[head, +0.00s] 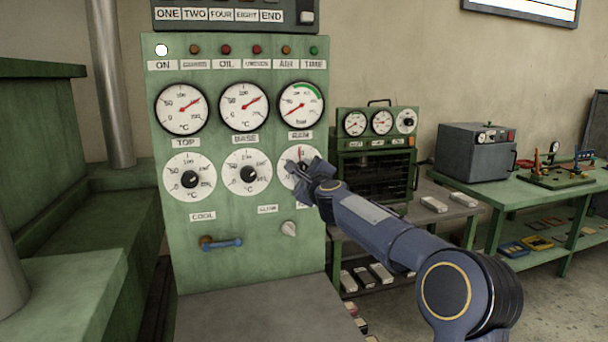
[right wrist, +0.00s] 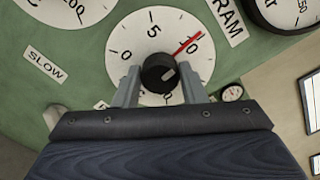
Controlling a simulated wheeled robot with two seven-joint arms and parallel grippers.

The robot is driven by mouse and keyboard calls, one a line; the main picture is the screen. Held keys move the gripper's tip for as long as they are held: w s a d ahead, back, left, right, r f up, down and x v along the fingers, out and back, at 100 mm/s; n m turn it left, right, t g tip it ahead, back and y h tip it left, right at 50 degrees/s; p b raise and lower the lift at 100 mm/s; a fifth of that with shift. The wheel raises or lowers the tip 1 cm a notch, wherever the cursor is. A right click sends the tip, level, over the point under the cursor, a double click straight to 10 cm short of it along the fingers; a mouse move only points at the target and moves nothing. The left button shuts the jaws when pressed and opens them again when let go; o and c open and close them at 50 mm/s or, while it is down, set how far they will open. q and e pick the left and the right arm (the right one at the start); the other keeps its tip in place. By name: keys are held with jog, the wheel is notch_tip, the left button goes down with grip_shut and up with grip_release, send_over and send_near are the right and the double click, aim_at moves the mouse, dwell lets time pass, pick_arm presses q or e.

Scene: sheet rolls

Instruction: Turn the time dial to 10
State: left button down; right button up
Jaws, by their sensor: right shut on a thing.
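The time dial (head: 303,153) is the white dial at the lower right of the green panel's dial rows, partly hidden behind my right gripper (head: 303,176) in the head view. In the right wrist view, the dial face (right wrist: 130,38) shows 0, 5 and 10, and a thin red line (right wrist: 187,43) lies at the 10, partly over it. The black knob (right wrist: 153,67) at its centre bears a short pale mark. My right gripper (right wrist: 160,88) is shut on the knob, one finger on each side. The dial's lower part is hidden. My left gripper is not in view.
The green panel (head: 242,270) carries other gauges and dials, a blue-handled lever (head: 222,244) below left and a pale knob (head: 289,229) just below the time dial. A smaller instrument box (head: 376,122) and a grey box (head: 474,151) stand to the right.

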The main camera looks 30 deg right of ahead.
jog(key=shift+f+m, duration=0.1)
jog(key=shift+m, duration=0.4)
jog(key=o, duration=1)
jog(key=b+v, duration=0.2)
jog(key=v, duration=0.5)
jog(key=shift+s+b, duration=0.35)
jog(key=shift+s, duration=0.05)
jog(key=shift+a, duration=0.1)
